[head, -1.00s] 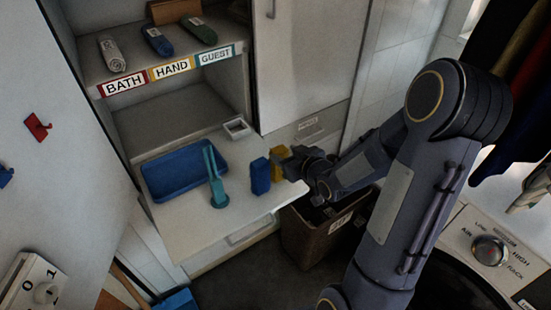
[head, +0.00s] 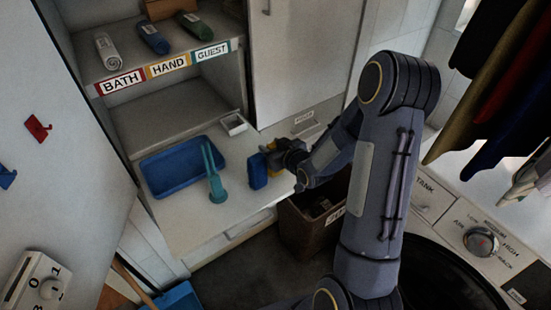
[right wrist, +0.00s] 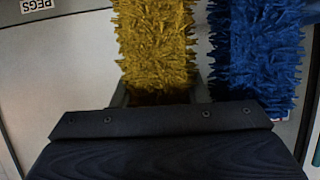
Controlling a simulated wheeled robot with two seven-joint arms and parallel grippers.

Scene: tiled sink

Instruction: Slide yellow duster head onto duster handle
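The yellow duster head (right wrist: 155,45) stands upright between the fingers of my right gripper (right wrist: 160,92) in the right wrist view. In the head view my right gripper (head: 280,152) largely hides the yellow head (head: 270,147). The fingers are on both sides of its lower part; whether they press on it I cannot tell. A blue duster head (head: 257,171) stands just left of it, and also shows in the right wrist view (right wrist: 255,50). The teal duster handle (head: 216,186) stands upright on the shelf board, further left. My left gripper is not in view.
A blue tray (head: 160,172) lies behind and left of the handle. A small white box (head: 233,124) is at the back. A brown bin (head: 306,232) stands below the board's right edge. The board's front area (head: 195,225) is clear.

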